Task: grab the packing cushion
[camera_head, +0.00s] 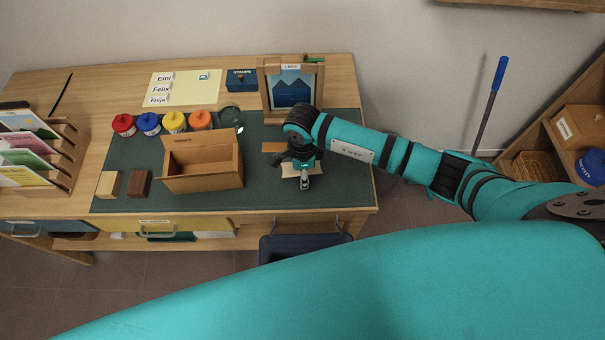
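A pale cream, flat-looking piece (288,171), which may be the packing cushion, lies on the dark green mat (262,196) right of the open cardboard box. My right gripper (304,184) points down over it and hides most of it. I cannot tell whether the fingers touch it, or whether they are open or shut. My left gripper is not in view.
The open cardboard box (203,183) stands left of the gripper. A framed picture (291,88) stands behind it, with a clear round glass item (230,118) nearby. Several paint jars (174,122), two small blocks (139,184) and a card rack (62,160) are further left.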

